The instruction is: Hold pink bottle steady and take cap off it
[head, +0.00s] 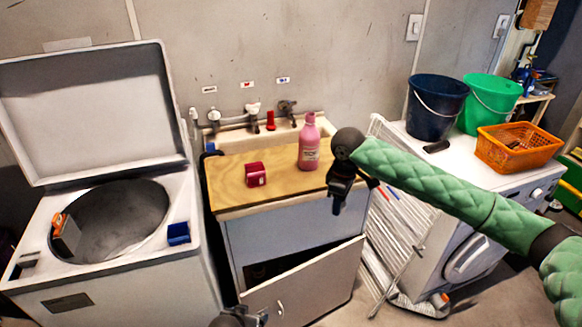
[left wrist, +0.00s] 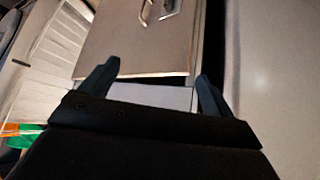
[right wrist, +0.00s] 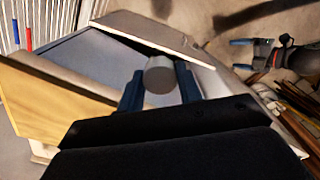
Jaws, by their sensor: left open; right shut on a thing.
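The pink bottle (head: 309,148) stands upright on the wooden counter (head: 222,180), near its right side. No gripper touches it. My right gripper (head: 336,207) points down over the counter's front right corner, in front of and right of the bottle. In the right wrist view its fingers (right wrist: 159,88) are shut on a pale grey, round, cap-like piece (right wrist: 159,72). The bottle's top looks pink and narrow; at this size I cannot make out its opening. My left gripper (left wrist: 153,82) is open and empty; only a dark bit of it (head: 238,318) shows at the head view's bottom edge.
A dark red box (head: 255,175) lies left of the bottle. A sink with taps and a small red object (head: 270,121) is behind. The cabinet door (head: 305,285) stands ajar below. An open top-loading washer (head: 110,295) is at left; buckets (head: 437,108) and an orange basket (head: 515,148) are at right.

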